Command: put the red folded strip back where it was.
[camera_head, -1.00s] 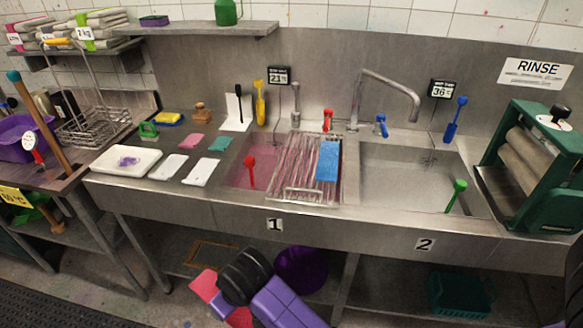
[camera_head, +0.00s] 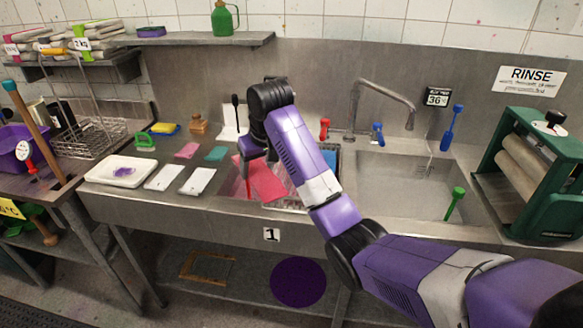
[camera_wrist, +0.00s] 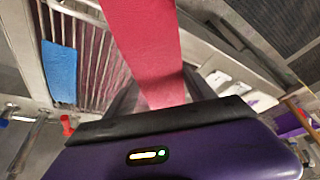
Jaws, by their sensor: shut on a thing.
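The red folded strip (camera_head: 263,180) is in my gripper, over the left sink and the left part of the wire rack (camera_head: 291,203). In the wrist view the strip (camera_wrist: 145,45) runs up and away from between the dark fingers of my gripper (camera_wrist: 157,96), which is shut on it. In the head view my wrist hides the fingers. I cannot tell whether the strip touches the rack. A blue folded strip (camera_wrist: 58,72) lies on the rack, beside and apart from the red one; my arm mostly hides it in the head view.
A faucet (camera_head: 380,95) stands behind the right sink (camera_head: 400,190). A green brush (camera_head: 455,203) leans in that sink, and a green roller wringer (camera_head: 530,175) stands at the right. A shelf (camera_head: 200,40) hangs above.

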